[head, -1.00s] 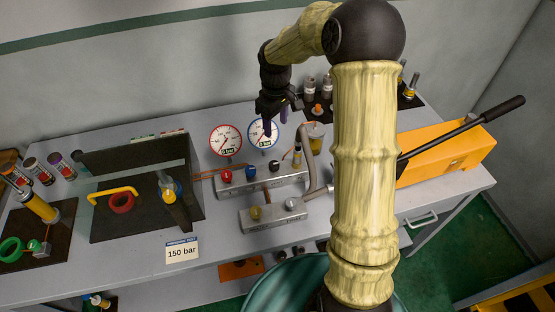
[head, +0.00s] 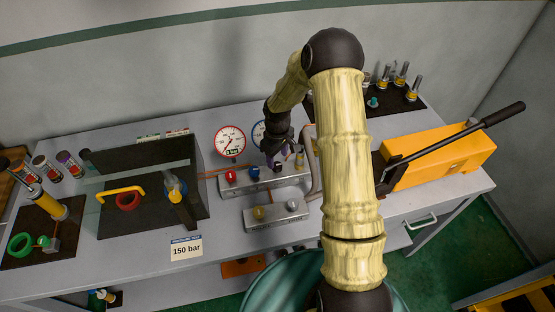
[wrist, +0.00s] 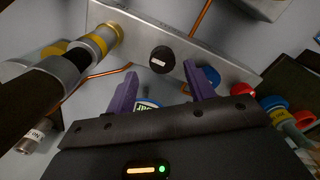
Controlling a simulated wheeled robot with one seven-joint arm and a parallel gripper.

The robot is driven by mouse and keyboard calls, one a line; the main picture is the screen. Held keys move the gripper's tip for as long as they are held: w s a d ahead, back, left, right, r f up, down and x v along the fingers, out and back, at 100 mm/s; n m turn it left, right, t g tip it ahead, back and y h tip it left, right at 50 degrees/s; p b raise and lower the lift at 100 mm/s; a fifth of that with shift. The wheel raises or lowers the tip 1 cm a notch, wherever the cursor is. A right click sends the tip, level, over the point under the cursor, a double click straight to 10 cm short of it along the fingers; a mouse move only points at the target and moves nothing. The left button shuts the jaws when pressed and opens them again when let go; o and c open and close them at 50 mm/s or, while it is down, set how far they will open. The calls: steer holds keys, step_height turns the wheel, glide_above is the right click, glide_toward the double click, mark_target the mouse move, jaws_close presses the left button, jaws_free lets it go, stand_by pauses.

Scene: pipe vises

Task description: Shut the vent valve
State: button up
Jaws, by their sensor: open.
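The grey valve block (head: 242,187) stands mid-bench with a red knob (head: 230,176) and a blue knob (head: 253,172) on it. In the wrist view a black knob (wrist: 160,58) with a white label sits on the same block; in the head view my gripper covers it. I cannot read which knob is the vent valve. My gripper (head: 276,161) hangs over the block, pointing down. In the wrist view its purple fingers (wrist: 160,70) are open and empty, and the black knob shows between and slightly beyond their tips. The blue knob is close to the right finger.
A front block (head: 275,222) carries a yellow knob and a silver knob. Gauges with a red rim (head: 230,141) and a blue rim stand behind. A hose (head: 313,160) and fitting are close on the right. A clear-shielded test box (head: 150,205) stands left, an orange hand pump (head: 440,160) right.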

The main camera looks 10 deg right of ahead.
mark_target(277, 165)
step_height(277, 165, down, 2)
steer(key=shift+s+d+f, duration=0.1)
steer(key=shift+s+d, duration=0.05)
steer(key=shift+a+f, duration=0.45)
steer(key=shift+f, duration=0.05)
steer(key=shift+s+d, duration=0.1)
steer(key=shift+d, duration=0.05)
steer(key=shift+c, duration=0.2)
steer(key=c, duration=0.9)
steer(key=shift+c, duration=0.2)
